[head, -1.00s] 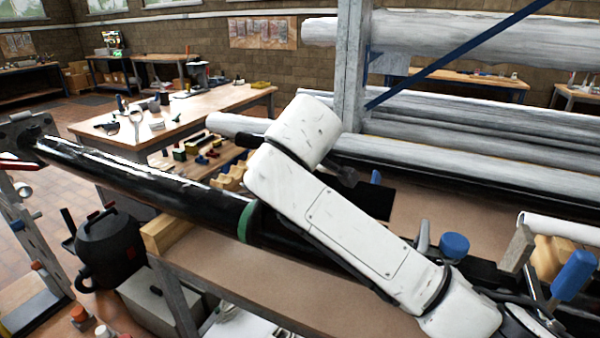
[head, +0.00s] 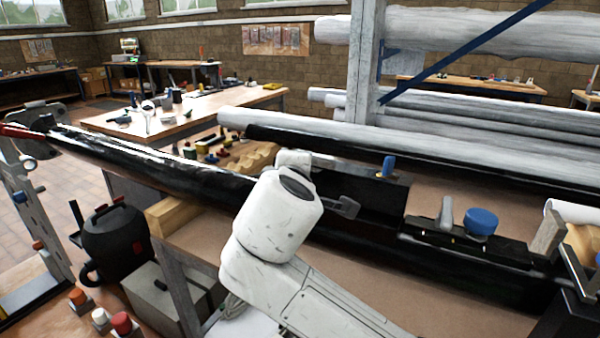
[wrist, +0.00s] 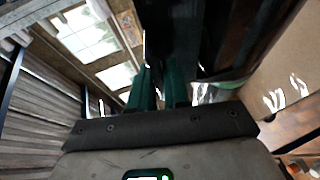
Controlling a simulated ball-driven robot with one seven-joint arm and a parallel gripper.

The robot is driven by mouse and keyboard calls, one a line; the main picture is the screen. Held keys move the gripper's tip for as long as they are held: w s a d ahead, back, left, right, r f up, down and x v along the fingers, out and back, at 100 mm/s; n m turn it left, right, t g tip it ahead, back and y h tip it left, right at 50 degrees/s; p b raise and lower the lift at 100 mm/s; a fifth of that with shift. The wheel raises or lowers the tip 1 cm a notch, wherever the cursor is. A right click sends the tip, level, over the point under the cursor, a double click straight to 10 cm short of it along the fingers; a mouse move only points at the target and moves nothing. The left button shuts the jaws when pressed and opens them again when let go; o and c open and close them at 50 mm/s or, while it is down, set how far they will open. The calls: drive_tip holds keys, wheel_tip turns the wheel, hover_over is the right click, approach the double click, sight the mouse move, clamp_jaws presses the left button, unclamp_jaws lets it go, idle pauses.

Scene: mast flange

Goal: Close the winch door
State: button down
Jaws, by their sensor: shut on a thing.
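The black mast (head: 130,163) lies across the bench. A dark upright panel, which looks like the winch door (head: 385,198), stands open along the mast, with a blue knob (head: 387,167) at its top edge. My white wrist hides its left part and my fingers in the head view. In the wrist view, the green fingers of my gripper (wrist: 160,92) are closed around a dark, flat piece (wrist: 168,35) rising between them. It appears to be the door, though the wrist view is dark. A dark fitting with a round blue cap (head: 481,222) sits on the mast to the right.
White wrapped poles (head: 450,150) lie on a rack behind the mast, with a grey post (head: 363,70) rising there. A wooden block (head: 172,222) supports the mast at the left. A black vacuum-like canister (head: 113,240) stands left of the bench. The brown bench top is mostly clear.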

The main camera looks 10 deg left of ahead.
drive_tip(key=shift+n+t, duration=0.3)
drive_tip(key=shift+t, duration=0.4)
drive_tip(key=shift+s+a+f+b, duration=0.1)
drive_tip(key=shift+s+f+b, duration=0.15)
drive_tip(key=shift+f+b, duration=0.35)
drive_tip(key=shift+s+a+f+b, duration=0.15)
drive_tip(key=shift+s+f+b, duration=0.25)
drive_tip(key=shift+f, duration=0.3)
drive_tip(key=shift+s+a+f+b, duration=0.1)
drive_tip(key=shift+s+f+b, duration=0.05)
drive_tip(key=shift+f+b, duration=0.45)
drive_tip(key=shift+f, duration=0.25)
drive_tip(key=c, duration=1.2)
unclamp_jaws()
drive_tip(key=shift+r, duration=0.1)
drive_tip(key=shift+r, duration=0.1)
drive_tip(key=shift+s, duration=0.1)
